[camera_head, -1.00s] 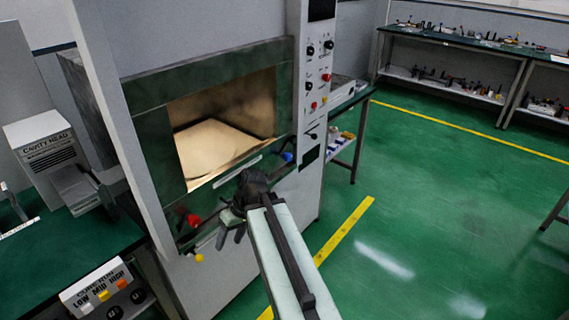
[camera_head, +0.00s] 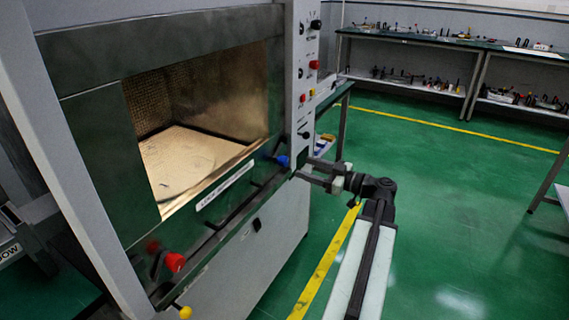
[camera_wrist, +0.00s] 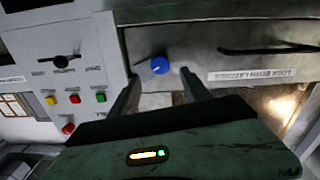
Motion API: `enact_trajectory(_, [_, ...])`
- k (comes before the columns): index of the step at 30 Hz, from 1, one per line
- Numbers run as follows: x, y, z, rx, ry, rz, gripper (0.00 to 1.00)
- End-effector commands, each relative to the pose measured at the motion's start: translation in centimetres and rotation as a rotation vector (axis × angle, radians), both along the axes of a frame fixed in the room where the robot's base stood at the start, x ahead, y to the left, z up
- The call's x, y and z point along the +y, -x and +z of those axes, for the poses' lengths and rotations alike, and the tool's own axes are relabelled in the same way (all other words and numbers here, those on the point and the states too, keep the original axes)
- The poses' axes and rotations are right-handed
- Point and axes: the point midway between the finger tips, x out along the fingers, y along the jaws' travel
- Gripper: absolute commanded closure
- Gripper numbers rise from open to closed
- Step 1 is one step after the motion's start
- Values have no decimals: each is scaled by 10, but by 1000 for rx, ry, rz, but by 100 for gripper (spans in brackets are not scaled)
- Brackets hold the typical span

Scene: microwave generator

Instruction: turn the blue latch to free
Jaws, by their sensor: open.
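The blue latch (camera_head: 283,160) is a round blue knob at the lower right corner of the microwave's oven opening. In the wrist view the blue latch (camera_wrist: 160,65) appears between my fingertips, a little beyond them. My gripper (camera_head: 304,170) is open and points left at the machine front, just right of the blue latch. In the wrist view my gripper (camera_wrist: 157,76) shows its two dark fingers apart, with nothing held. I cannot tell whether a finger touches the latch.
The control panel (camera_head: 306,80) with buttons stands right of the opening. Green floor (camera_head: 450,200) is clear to the right.

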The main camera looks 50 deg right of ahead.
Motion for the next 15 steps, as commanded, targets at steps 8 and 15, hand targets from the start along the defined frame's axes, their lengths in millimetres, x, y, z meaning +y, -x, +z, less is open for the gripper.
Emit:
enact_trajectory(8, [13,-49,0,2,-2,4,44])
enact_trajectory(15, [18,-71,0,3,-1,2,44])
